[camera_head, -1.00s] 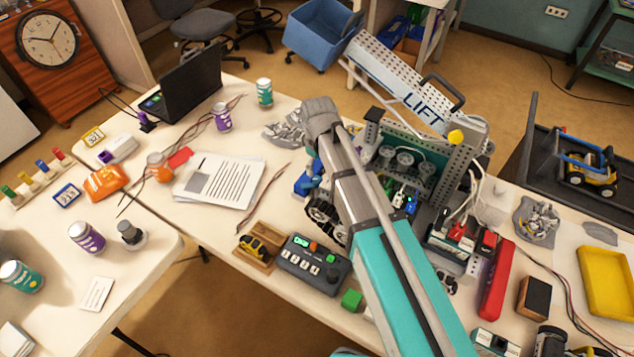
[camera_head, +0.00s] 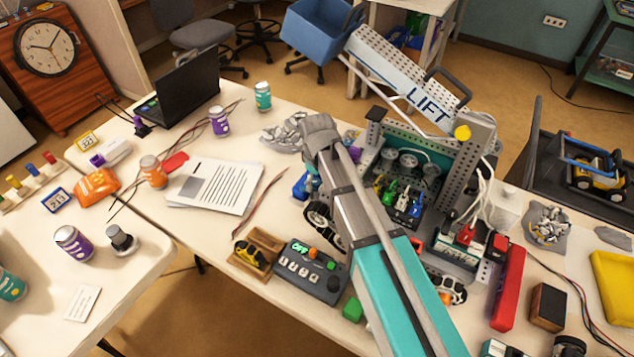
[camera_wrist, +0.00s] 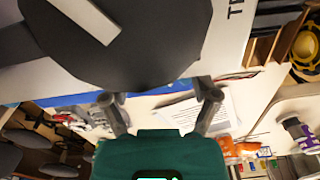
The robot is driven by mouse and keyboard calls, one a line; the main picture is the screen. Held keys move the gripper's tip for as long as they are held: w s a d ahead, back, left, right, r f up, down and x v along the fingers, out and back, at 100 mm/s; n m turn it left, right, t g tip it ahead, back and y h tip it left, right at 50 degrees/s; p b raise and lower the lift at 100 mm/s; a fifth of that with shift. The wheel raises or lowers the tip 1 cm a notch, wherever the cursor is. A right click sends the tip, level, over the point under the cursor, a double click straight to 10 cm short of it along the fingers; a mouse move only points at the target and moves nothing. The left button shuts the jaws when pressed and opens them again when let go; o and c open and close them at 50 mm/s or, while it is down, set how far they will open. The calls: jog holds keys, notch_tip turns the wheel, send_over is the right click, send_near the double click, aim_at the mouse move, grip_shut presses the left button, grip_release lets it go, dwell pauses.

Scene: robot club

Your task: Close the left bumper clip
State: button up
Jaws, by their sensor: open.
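I cannot make out the left bumper clip in either view; my arm covers part of the robot's near left side. In the wrist view my gripper (camera_wrist: 156,92) is open and its fingers are apart with nothing between them. A large dark round part (camera_wrist: 120,45) fills the view close beyond the fingertips.
A control box (camera_head: 310,270) and a wooden tray (camera_head: 258,258) with a yellow-black part lie at the robot's near left.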

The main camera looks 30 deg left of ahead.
grip_shut()
dwell(0.4)
jog(key=shift+m, duration=0.5)
jog(key=m, duration=0.2)
jog(key=shift+m, duration=2.2)
